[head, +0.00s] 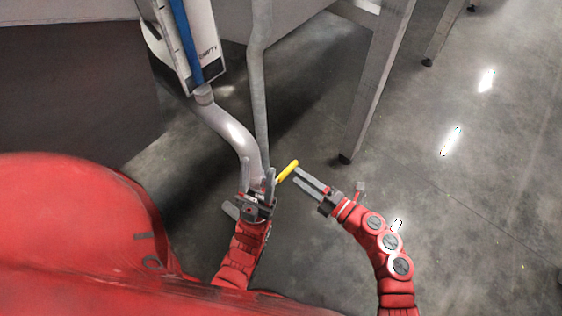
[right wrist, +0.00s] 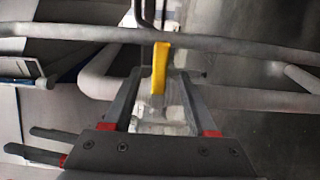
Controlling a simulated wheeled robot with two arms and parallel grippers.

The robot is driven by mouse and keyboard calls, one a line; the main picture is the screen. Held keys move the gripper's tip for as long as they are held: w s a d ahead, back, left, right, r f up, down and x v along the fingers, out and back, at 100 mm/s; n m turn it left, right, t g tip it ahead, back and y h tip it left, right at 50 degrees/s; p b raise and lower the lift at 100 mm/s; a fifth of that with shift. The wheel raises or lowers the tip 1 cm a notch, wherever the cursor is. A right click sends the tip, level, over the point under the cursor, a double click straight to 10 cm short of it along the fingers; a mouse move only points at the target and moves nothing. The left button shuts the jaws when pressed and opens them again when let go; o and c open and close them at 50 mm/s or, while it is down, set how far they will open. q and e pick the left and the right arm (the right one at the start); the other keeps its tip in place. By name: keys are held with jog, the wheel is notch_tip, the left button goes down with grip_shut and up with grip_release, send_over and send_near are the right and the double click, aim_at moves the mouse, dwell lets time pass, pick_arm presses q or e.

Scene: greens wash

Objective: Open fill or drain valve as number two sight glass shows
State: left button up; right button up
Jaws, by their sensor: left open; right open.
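A sight glass (head: 187,45) with a blue column stands on a white board at the upper left of the head view. A partly readable mark near its bottom seems to say EMPTY; its top is out of frame. A yellow valve handle (head: 288,170) sits beside the grey pipes. My right gripper (head: 297,177) is open, its fingertips close to the handle. In the right wrist view the yellow handle (right wrist: 159,68) appears between the open fingertips, with gaps on both sides. My left gripper (head: 256,184) is open by the lower pipe end. Which valve this is, I cannot tell.
A thick bent pipe (head: 232,130) and a thin upright pipe (head: 259,90) come down near my left gripper. A grey table leg (head: 375,85) stands behind my right gripper. The concrete floor (head: 480,190) to the right is clear.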

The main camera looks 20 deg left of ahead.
aim_at(287, 169)
jog(key=x, duration=0.8)
jog(key=shift+a+f, duration=0.1)
grip_shut()
dwell(1.1)
